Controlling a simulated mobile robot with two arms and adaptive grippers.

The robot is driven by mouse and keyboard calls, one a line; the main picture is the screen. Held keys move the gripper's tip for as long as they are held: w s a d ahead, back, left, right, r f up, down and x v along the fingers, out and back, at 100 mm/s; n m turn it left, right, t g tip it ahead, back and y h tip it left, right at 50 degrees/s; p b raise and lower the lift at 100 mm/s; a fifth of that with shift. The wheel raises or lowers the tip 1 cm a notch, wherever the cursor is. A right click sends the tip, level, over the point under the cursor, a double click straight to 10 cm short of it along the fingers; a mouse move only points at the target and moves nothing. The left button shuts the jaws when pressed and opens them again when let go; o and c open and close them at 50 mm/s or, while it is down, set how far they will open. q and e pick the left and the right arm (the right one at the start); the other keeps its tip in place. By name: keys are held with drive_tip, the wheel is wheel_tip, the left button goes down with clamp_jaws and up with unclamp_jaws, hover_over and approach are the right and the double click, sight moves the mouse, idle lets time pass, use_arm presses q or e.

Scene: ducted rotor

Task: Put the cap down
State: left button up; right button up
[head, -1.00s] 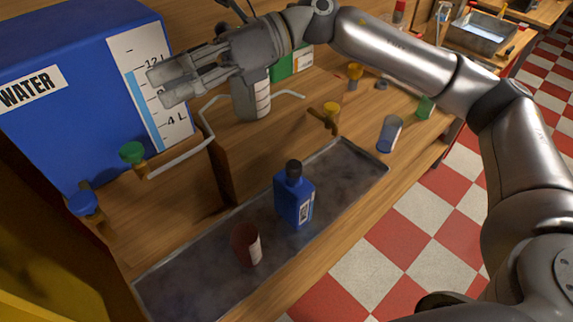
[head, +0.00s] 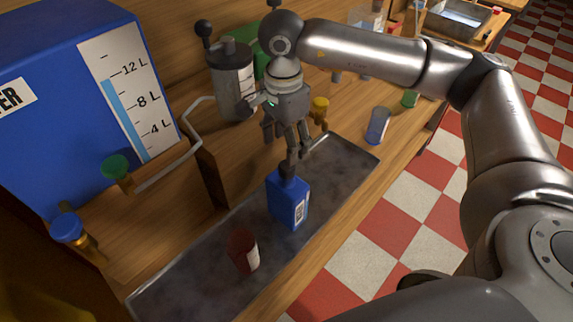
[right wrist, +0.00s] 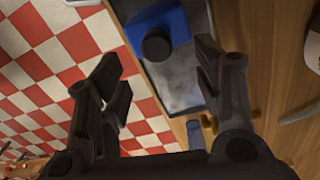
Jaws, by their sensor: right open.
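A blue bottle (head: 289,202) with a pale label stands upright on the dark metal tray (head: 185,278). Its black cap (head: 287,171) is on the bottle's neck, partly covered by the fingers in the head view. My right gripper (head: 290,152) points down just above the bottle. In the right wrist view its fingers are spread, with the cap (right wrist: 156,45) seen between them and nothing held. I cannot tell whether a finger touches the cap. My left gripper is not in view.
A large blue water tank (head: 60,110), taps with green (head: 116,166) and blue (head: 67,228) knobs, and a grey canister (head: 233,80) are behind. A blue glass (head: 377,126) stands right of the tray.

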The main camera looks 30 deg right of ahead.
sight(286, 166)
drive_tip(key=shift+f, duration=0.7)
drive_tip(key=shift+s+f+p, duration=0.1)
drive_tip(key=shift+f+p, duration=0.2)
drive_tip(key=shift+p, duration=0.15)
drive_tip(key=f, duration=0.1)
drive_tip(key=f+p, duration=0.2)
drive_tip(key=shift+s+a+f, duration=0.1)
drive_tip(key=shift+s+f, duration=0.1)
drive_tip(key=shift+s, duration=0.05)
drive_tip(key=shift+f, duration=0.55)
drive_tip(key=c, duration=0.8)
drive_tip(key=shift+c, duration=0.2)
